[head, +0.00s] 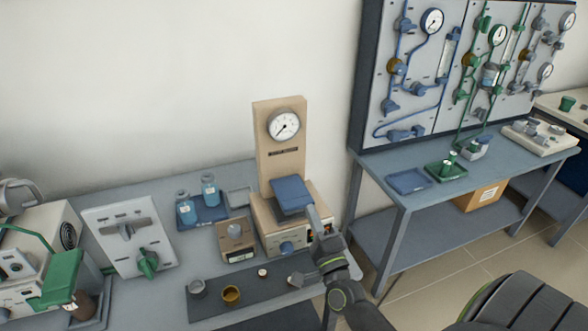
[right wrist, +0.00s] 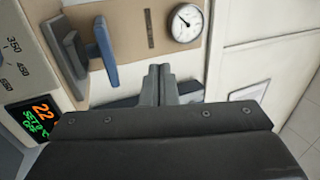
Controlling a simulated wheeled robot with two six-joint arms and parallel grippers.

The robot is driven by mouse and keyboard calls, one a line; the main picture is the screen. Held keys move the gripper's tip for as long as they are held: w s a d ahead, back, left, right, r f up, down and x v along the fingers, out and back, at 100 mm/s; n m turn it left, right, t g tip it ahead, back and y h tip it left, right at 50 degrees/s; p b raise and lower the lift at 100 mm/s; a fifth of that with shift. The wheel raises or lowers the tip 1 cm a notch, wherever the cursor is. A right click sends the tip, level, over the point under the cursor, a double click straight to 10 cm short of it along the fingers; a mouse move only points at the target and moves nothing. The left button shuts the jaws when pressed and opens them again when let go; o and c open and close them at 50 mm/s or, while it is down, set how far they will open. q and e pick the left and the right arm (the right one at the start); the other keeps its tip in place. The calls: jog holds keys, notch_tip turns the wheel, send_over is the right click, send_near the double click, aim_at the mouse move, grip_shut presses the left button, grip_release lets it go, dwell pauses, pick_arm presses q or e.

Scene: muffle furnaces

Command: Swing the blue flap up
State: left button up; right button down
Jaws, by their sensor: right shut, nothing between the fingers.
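The blue flap (head: 291,193) is on the front of the beige furnace (head: 267,228), below its gauge column, and looks tilted. It also shows nearly edge-on in the right wrist view (right wrist: 106,52), beside a grey block. My right gripper (head: 313,214) is at the right side of the flap in the head view. In the right wrist view its fingers (right wrist: 160,74) are together and empty, with a visible gap between them and the flap. Whether the gripper touches the flap cannot be told from the head view. My left gripper is not in view.
A round gauge (head: 284,124) sits on the column above the flap. A dark mat (head: 262,292) with small crucibles lies in front. Blue bottles on a tray (head: 212,213) and a small beige box (head: 236,240) stand left of the furnace. A second bench (head: 400,187) is at the right.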

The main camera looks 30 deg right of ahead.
jog(key=p+x, duration=0.4)
jog(key=x, duration=0.8)
jog(key=shift+w+d+r, duration=0.1)
jog(key=shift+w+r, duration=0.1)
jog(key=shift+r, duration=0.05)
jog(key=shift+w+d+r, duration=0.1)
jog(key=shift+w+d, duration=0.1)
jog(key=shift+w, duration=0.5)
dwell(0.4)
